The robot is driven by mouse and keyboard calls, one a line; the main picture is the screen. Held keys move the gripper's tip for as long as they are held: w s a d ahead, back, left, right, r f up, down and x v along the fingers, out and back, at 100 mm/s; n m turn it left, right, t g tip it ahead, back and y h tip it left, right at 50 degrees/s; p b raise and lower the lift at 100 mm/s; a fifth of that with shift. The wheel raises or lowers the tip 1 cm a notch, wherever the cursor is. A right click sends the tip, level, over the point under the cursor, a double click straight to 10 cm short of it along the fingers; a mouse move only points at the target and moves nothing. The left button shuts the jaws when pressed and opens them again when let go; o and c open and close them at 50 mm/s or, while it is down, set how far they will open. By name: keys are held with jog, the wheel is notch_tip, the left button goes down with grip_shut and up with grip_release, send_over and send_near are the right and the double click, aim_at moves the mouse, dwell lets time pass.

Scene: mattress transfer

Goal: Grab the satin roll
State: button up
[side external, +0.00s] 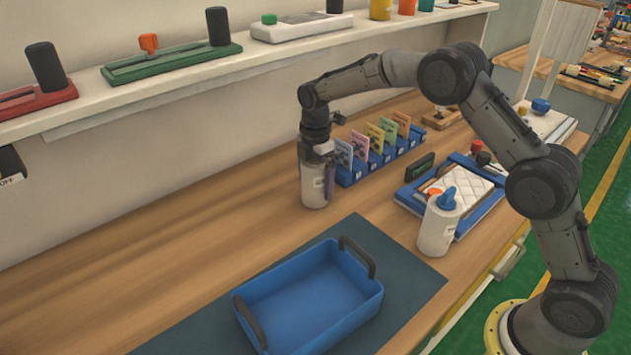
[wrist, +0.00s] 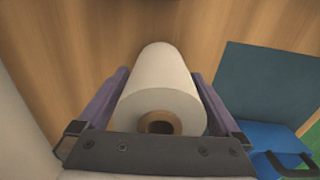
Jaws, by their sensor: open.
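My gripper (side external: 318,172) is over the roll from above, pointing down. In the wrist view its two purple fingers (wrist: 161,100) lie on either side of the roll, open, with small gaps visible. A second white roll or canister (side external: 438,228) with a blue top stands at the right. I cannot tell from its look which one is satin.
A blue tray (side external: 318,298) with dark handles sits on a dark mat (side external: 408,268) in front. A blue card rack (side external: 383,158) stands close to the right of the gripper. A blue tray with a quilted white pad (side external: 462,192) lies behind the second canister. The bench at left is clear.

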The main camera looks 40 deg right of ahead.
jog(key=shift+c, duration=0.3)
jog(key=c, duration=1.4)
jog(key=shift+r, duration=0.1)
jog(key=shift+c, duration=0.3)
jog(key=shift+w+r, duration=0.1)
jog(key=shift+r, duration=0.05)
